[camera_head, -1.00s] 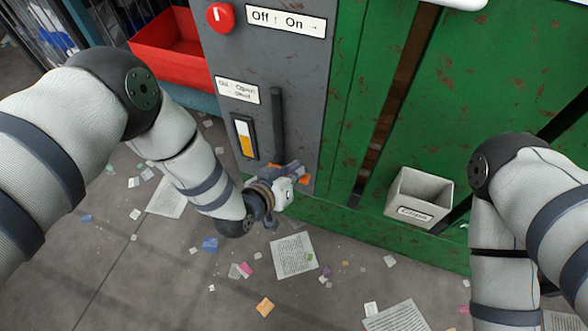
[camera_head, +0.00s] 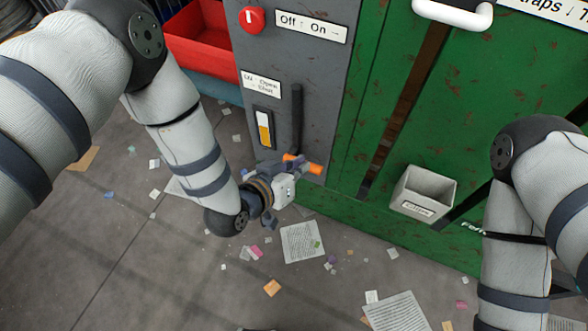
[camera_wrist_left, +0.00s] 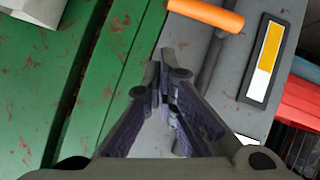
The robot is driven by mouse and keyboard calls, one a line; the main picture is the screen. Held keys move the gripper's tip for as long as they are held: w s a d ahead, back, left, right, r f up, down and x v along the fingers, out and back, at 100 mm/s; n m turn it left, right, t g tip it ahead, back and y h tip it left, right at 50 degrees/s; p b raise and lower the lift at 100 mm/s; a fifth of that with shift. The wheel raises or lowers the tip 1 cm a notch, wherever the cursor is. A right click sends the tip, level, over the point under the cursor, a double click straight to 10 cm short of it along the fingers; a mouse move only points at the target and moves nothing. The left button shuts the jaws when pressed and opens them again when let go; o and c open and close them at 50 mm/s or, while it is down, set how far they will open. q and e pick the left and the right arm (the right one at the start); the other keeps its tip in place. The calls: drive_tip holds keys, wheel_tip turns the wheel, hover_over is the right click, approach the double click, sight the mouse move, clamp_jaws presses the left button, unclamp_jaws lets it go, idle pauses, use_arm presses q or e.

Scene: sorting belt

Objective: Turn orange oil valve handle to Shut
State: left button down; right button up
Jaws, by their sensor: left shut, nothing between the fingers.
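The orange valve handle (camera_head: 314,168) is low on the grey cabinet, beside the foot of a dark vertical pipe. My left gripper (camera_head: 294,168) is shut and empty, and hides part of the handle in the head view. In the left wrist view the handle (camera_wrist_left: 207,14) lies roughly crosswise at the top, over the grey pipe (camera_wrist_left: 212,62). The shut fingertips (camera_wrist_left: 165,62) are below and left of it, with a visible gap in the picture. The small oil label (camera_head: 261,84) shows Open and Shut, with blurred marks. My right gripper is out of view.
The grey cabinet carries a red knob (camera_head: 251,19), an Off/On sign (camera_head: 311,27) and a yellow-white gauge (camera_head: 264,129). A grey bin (camera_head: 423,193) hangs on the green wall (camera_head: 345,195) to the right. A red crate (camera_head: 196,45) stands left. Paper scraps litter the floor.

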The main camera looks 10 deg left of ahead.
use_arm(q)
drive_tip(key=shift+d+v, duration=0.15)
drive_tip(key=shift+v, duration=0.65)
drive_tip(key=shift+d+v, duration=0.1)
drive_tip(key=shift+v, duration=0.7)
drive_tip(key=shift+s+r, duration=0.1)
